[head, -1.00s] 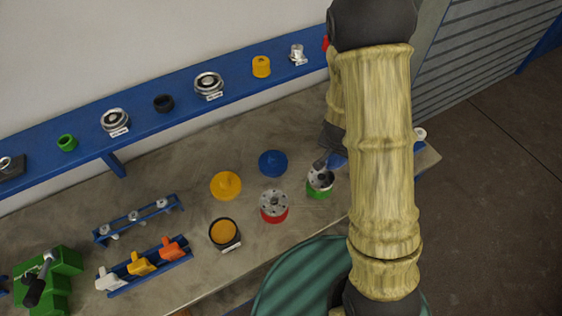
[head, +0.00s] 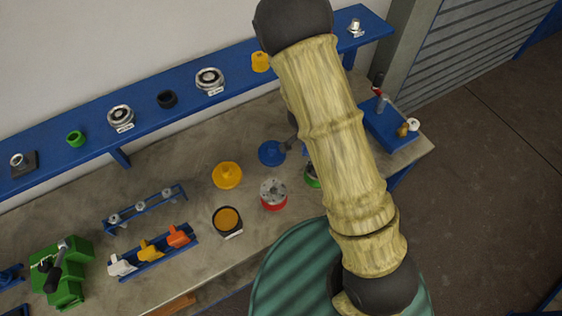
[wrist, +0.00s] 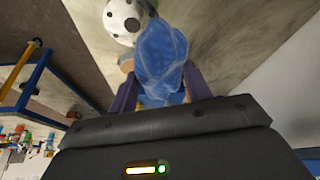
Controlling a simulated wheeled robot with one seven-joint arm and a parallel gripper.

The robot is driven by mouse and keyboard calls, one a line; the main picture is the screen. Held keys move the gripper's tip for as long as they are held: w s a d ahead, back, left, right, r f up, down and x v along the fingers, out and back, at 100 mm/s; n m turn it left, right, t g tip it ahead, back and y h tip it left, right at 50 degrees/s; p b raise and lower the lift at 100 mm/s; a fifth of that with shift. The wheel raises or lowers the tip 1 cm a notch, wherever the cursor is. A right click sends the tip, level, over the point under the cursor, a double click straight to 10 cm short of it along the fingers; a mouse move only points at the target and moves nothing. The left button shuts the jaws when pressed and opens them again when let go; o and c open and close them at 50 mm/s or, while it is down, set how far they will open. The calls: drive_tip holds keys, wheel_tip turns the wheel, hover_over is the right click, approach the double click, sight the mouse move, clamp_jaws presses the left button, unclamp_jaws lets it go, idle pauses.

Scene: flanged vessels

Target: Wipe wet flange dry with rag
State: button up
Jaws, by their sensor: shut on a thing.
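In the wrist view, my gripper (wrist: 160,70) is shut on a crumpled blue rag (wrist: 162,48), which bulges out past the two fingers. A pale round flange (wrist: 124,20) with dark holes shows just beyond the rag at the top edge; I cannot tell whether they touch. In the head view, my arm hides the gripper and most of the rag. A vessel with a green base (head: 312,178) is mostly covered by the arm. A vessel with a grey bolted flange and red base (head: 273,194) stands to its left. I cannot tell which flange is wet.
A blue lid (head: 271,154), a yellow lid (head: 227,175) and a dark pot with orange contents (head: 227,220) stand nearby. A blue shelf (head: 140,117) with several fittings runs along the wall. A blue stand (head: 388,124) is at the bench's right end. A green drum (head: 285,275) is in front.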

drive_tip(key=shift+s+a+r+m+p, duration=0.2)
drive_tip(key=shift+a+m+p, duration=0.15)
drive_tip(key=shift+a+p, duration=0.2)
drive_tip(key=shift+s+a+r+m+p, duration=0.1)
drive_tip(key=shift+s+a+m+p, duration=0.1)
drive_tip(key=shift+a+m+p, duration=0.3)
drive_tip(key=s+a+m+g+h+p, duration=0.1)
drive_tip(key=s+a+m+g+p, duration=0.1)
drive_tip(key=s+a+m+p, duration=0.4)
drive_tip(key=s+a+p, duration=0.2)
drive_tip(key=s, duration=0.1)
drive_tip(key=shift+s+r+g+h+p, duration=0.25)
drive_tip(key=shift+g+h+p, duration=0.05)
drive_tip(key=shift+p, duration=0.1)
drive_tip(key=shift+a+f, duration=0.1)
